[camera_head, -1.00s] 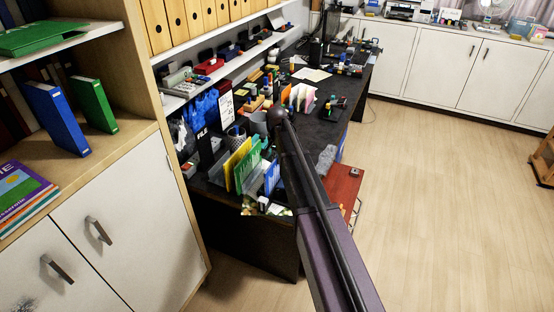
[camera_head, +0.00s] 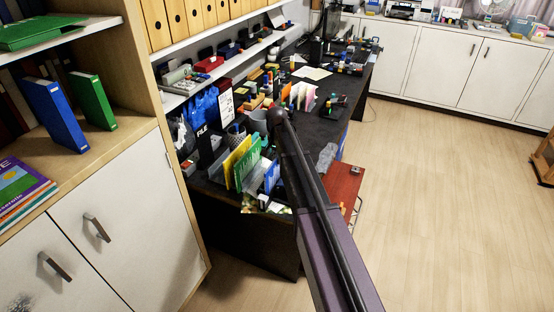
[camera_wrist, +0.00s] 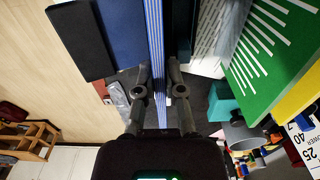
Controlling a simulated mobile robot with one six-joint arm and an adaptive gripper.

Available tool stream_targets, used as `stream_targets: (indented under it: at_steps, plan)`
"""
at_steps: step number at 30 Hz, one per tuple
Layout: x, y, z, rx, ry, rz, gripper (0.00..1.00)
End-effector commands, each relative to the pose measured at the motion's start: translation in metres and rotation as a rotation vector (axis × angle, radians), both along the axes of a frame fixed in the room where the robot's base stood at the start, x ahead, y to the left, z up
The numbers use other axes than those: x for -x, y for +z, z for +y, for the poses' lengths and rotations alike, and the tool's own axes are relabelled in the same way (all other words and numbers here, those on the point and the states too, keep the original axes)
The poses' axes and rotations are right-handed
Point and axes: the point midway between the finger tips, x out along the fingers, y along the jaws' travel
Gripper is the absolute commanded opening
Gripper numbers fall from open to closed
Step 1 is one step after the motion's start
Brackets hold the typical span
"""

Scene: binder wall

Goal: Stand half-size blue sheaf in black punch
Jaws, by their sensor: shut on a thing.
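My gripper (camera_wrist: 159,72) is shut on a blue sheaf in the wrist view. The sheaf (camera_wrist: 155,35) shows as upright blue and white striped edges between the two fingers, with a plain blue face to the left. In the head view a small blue sheaf (camera_head: 272,176) stands at the near end of the desk, right of the green and yellow sheets; my arm hides the gripper there. A flat black block (camera_wrist: 75,40) lies left of the blue face in the wrist view; I cannot tell whether it is the black punch. The sheaf's lower end is out of view.
A green sheet with white stripes (camera_wrist: 268,50) and a yellow sheet (camera_wrist: 300,92) stand close on the right in the wrist view. The dark desk (camera_head: 318,128) is crowded. A red cabinet top (camera_head: 345,184) is beside it. Wood floor at right is open.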

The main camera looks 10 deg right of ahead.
Motion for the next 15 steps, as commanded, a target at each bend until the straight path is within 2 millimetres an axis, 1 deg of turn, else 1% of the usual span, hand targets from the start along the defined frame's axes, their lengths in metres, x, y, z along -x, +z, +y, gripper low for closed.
stream_targets:
  at_steps: [8,9,11,12,13,15]
  plan:
    - [-0.0001,-0.0006,-0.0001,0.0,0.0,0.0,0.0]
    - [-0.0001,-0.0006,-0.0001,0.0,0.0,0.0,0.15]
    - [-0.0001,-0.0006,-0.0001,0.0,0.0,0.0,0.33]
    - [0.0,-0.0006,0.0,0.0,0.0,0.0,0.45]
    - [0.0,-0.0006,0.0,0.0,0.0,0.0,0.52]
    - [0.0,-0.0006,0.0,0.0,0.0,0.0,0.52]
